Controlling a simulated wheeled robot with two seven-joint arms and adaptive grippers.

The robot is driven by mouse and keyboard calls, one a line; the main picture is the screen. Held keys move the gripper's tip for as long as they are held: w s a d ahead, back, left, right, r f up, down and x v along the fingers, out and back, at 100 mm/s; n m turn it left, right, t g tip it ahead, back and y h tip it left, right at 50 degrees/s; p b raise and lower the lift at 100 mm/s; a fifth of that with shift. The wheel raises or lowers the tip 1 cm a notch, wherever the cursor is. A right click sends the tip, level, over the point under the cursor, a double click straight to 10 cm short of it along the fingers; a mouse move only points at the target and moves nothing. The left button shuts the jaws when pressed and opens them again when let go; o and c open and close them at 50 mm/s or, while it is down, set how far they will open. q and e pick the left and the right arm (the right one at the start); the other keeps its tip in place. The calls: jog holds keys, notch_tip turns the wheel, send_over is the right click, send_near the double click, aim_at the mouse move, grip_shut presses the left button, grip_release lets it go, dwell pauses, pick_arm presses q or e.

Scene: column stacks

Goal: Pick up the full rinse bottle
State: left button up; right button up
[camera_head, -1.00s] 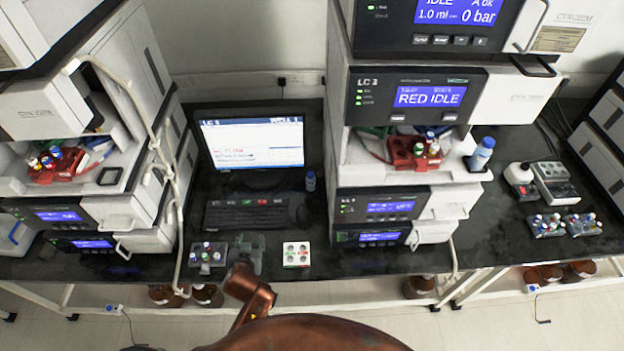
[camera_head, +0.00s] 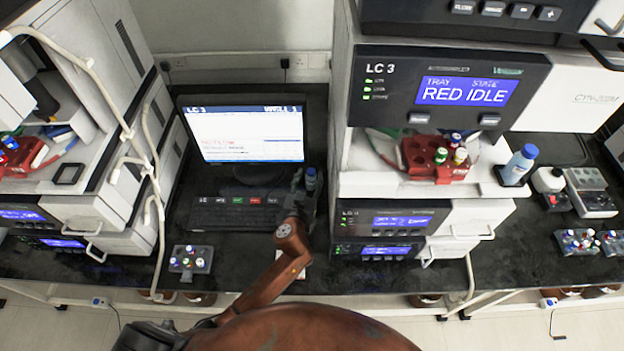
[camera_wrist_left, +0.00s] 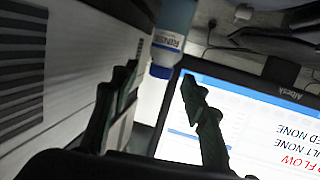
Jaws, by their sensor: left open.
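A small rinse bottle with a blue cap (camera_head: 310,178) stands on the dark bench between the monitor and the LC 3 stack. In the left wrist view the bottle (camera_wrist_left: 174,28) shows its printed label and blue cap, just beyond the fingertips and roughly between them. How full it is cannot be told. My left gripper (camera_head: 304,180) is beside the bottle, open and empty. Its two fingers (camera_wrist_left: 163,82) are spread in the wrist view. My right gripper is out of view.
The monitor (camera_head: 245,133) and keyboard (camera_head: 235,214) are left of my gripper. The LC 3 stack (camera_head: 350,160) rises close on its right. A vial rack (camera_head: 190,260) sits at the bench front. A red tray (camera_head: 432,160) with vials is in the stack.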

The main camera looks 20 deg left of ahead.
aim_at(310, 174)
pick_arm(q)
jog(key=x, duration=0.2)
jog(key=shift+w+f, duration=0.1)
jog(key=shift+w, duration=0.2)
jog(key=shift+w+f, duration=0.1)
jog(key=shift+w, duration=0.2)
jog(key=c, duration=1)
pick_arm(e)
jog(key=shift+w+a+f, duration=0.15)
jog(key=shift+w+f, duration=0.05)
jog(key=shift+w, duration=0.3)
